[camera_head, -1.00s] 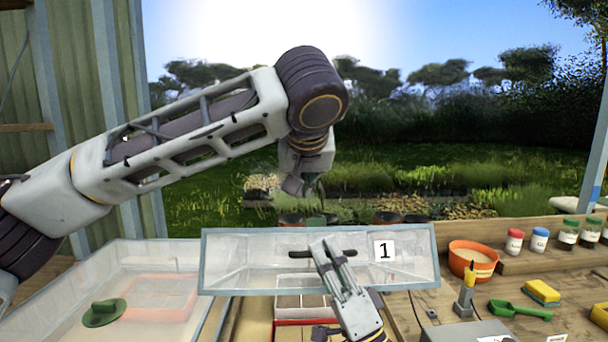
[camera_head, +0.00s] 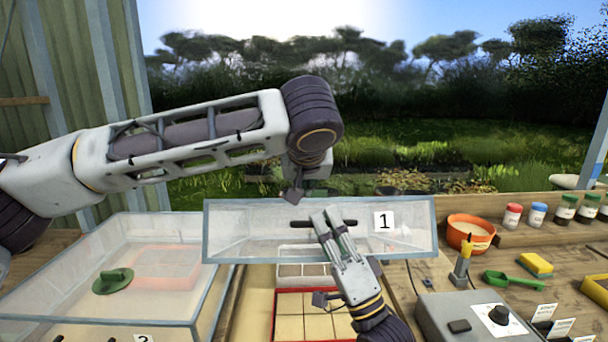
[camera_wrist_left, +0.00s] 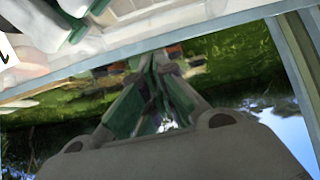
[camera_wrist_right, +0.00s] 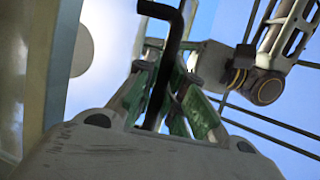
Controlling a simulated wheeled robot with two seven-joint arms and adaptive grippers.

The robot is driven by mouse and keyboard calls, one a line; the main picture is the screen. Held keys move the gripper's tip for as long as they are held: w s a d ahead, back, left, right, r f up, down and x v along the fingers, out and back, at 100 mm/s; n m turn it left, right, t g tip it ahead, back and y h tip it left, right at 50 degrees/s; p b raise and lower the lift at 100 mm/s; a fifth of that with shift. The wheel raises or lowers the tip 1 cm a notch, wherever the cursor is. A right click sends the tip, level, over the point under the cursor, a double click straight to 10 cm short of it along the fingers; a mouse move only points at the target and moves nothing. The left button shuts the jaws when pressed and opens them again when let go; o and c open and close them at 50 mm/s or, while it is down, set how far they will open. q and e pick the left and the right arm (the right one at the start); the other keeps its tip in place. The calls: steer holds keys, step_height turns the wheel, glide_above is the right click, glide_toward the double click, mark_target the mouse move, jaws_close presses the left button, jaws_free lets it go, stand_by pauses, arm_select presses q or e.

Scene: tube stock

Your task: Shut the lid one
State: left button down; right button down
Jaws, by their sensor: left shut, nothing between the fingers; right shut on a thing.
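Lid one (camera_head: 265,232) is a clear panel with a grey frame, a "1" label (camera_head: 384,220) and a dark bar handle (camera_head: 345,223). It stands raised, facing me, behind a box with pale compartments. My right gripper (camera_head: 326,216) is shut on the handle, which also shows between its fingers in the right wrist view (camera_wrist_right: 170,45). My left gripper (camera_head: 293,196) is shut and empty near the lid's top edge, seemingly on its far side. The left wrist view shows its closed fingers (camera_wrist_left: 158,62) beside the lid's frame (camera_wrist_left: 130,72).
A red-edged tray (camera_head: 305,315) lies below the lid.

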mark_target(304, 207)
stand_by(0.4)
arm_select(q)
steer(key=shift+s+d+f, duration=0.1)
steer(key=shift+s+f, duration=0.7)
steer(key=shift+f, duration=0.2)
arm_select(e)
steer(key=shift+d, duration=0.15)
arm_select(q)
steer(key=shift+s+f+t, duration=0.3)
steer(key=shift+s+f, duration=0.15)
steer(key=shift+f, duration=0.05)
arm_select(e)
steer(key=shift+r, duration=0.1)
arm_select(q)
steer(key=shift+w+r, duration=0.1)
arm_select(e)
steer(key=c, duration=1.6)
jaws_free()
arm_select(q)
steer(key=shift+r, duration=0.15)
arm_select(e)
steer(key=shift+o, duration=0.6)
steer(key=shift+f, duration=0.2)
arm_select(q)
steer(key=shift+w+r, duration=0.1)
arm_select(e)
steer(key=v, duration=1.1)
steer(key=shift+s+f, duration=0.25)
